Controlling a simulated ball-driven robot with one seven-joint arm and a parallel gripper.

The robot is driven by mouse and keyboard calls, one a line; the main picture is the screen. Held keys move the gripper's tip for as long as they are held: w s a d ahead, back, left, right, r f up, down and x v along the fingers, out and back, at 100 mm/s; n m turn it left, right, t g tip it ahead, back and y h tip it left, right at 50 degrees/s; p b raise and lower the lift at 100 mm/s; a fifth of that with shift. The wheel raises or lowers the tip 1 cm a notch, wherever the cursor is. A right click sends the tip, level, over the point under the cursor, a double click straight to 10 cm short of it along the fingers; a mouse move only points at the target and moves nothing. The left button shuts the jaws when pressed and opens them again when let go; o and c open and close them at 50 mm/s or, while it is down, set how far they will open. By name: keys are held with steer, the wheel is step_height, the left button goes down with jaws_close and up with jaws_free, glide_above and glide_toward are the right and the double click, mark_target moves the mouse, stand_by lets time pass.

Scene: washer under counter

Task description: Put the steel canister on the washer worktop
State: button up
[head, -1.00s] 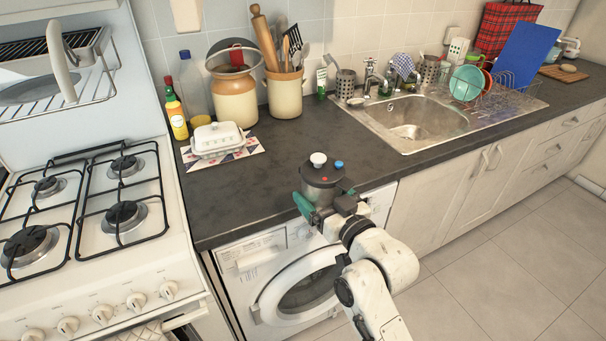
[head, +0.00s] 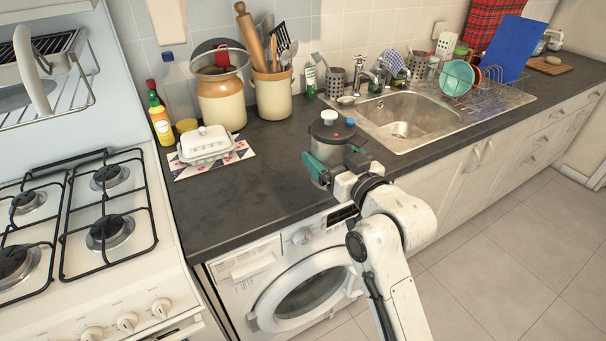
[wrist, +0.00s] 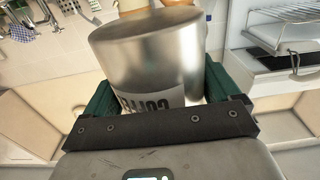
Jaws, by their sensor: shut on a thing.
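The steel canister (head: 331,134) has a dark lid with a white knob. In the wrist view the canister (wrist: 150,60) shows its steel side and part of a label with dark lettering, between two green fingers. My gripper (head: 335,165) is shut on it. In the head view the canister appears over the dark worktop (head: 255,200) above the washer (head: 300,275), near the front edge. I cannot tell whether its base touches the worktop.
A white butter dish (head: 207,145) sits on a patterned mat to the left. Utensil crocks (head: 276,95) stand at the back. The sink (head: 405,118) is to the right, the gas hob (head: 75,215) far left. The worktop between dish and gripper is clear.

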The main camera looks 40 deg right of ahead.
steer(key=shift+w+d+f+p, duration=0.2)
steer(key=shift+w+d+f, duration=0.3)
steer(key=shift+w+f, duration=1.1)
steer(key=shift+w+d+f+p, duration=0.2)
steer(key=shift+w+d+f, duration=0.35)
steer(key=shift+w+f, duration=1.05)
steer(key=shift+w+d+f+p, duration=0.2)
steer(key=shift+w+d+f, duration=0.5)
steer(key=shift+w, duration=1.55)
steer(key=shift+w+a+f, duration=0.1)
steer(key=shift+w+f, duration=0.05)
steer(key=shift+f, duration=0.5)
steer(key=shift+w+f, duration=0.1)
steer(key=shift+f, duration=1)
steer(key=shift+f, duration=0.25)
steer(key=o, duration=1.7)
steer(key=shift+f, duration=0.1)
steer(key=shift+c, duration=0.2)
